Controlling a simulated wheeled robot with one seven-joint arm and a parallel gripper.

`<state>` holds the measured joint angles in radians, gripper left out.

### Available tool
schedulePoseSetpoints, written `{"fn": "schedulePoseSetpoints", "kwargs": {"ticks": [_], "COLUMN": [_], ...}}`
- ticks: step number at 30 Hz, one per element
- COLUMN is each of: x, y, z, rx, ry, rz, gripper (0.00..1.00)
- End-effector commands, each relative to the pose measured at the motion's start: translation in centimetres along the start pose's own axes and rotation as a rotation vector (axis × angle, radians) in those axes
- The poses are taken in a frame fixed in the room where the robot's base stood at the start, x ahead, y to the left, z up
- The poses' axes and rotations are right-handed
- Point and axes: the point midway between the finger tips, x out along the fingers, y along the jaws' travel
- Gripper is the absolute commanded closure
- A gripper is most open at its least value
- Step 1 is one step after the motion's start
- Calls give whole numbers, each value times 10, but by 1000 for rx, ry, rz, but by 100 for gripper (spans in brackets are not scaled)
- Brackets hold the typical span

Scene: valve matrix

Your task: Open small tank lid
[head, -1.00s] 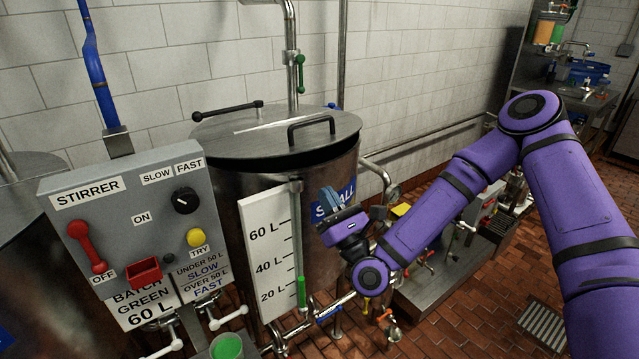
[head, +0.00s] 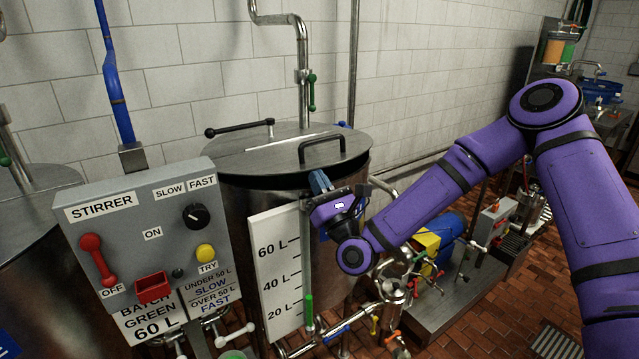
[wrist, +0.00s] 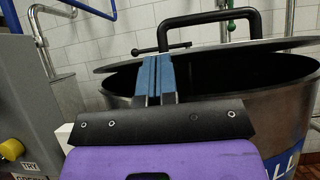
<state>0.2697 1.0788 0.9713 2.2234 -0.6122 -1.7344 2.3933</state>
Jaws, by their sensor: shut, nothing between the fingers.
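The small tank (head: 338,260) is a steel drum with a round grey lid (head: 270,155) on top. In the wrist view, a dark gap shows between the lid (wrist: 225,50) and the tank rim (wrist: 295,82), so the lid sits raised or tilted on the near side. A black bar handle (head: 322,146) stands on the lid's right part; it also shows in the wrist view (wrist: 200,18). My gripper (head: 318,180), with blue fingers, is in front of the tank near rim height, below the handle. Its fingers (wrist: 155,72) are shut and empty. Whether they touch the lid is unclear.
A grey stirrer control box (head: 150,240) with a red lever stands left of the tank. A white level gauge board (head: 275,270) is on the tank's front. Pipes and valves (head: 385,290) crowd the lower right. The tiled wall is close behind.

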Motion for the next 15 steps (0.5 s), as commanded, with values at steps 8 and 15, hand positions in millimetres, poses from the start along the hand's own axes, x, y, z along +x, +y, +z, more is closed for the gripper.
{"fn": "schedulePoseSetpoints", "kwargs": {"ticks": [8,15], "x": [7,34], "y": [-2,-2], "z": [8,36], "rx": [-3,-3], "ry": [31,158], "rz": [-2,-2], "gripper": [100,100]}}
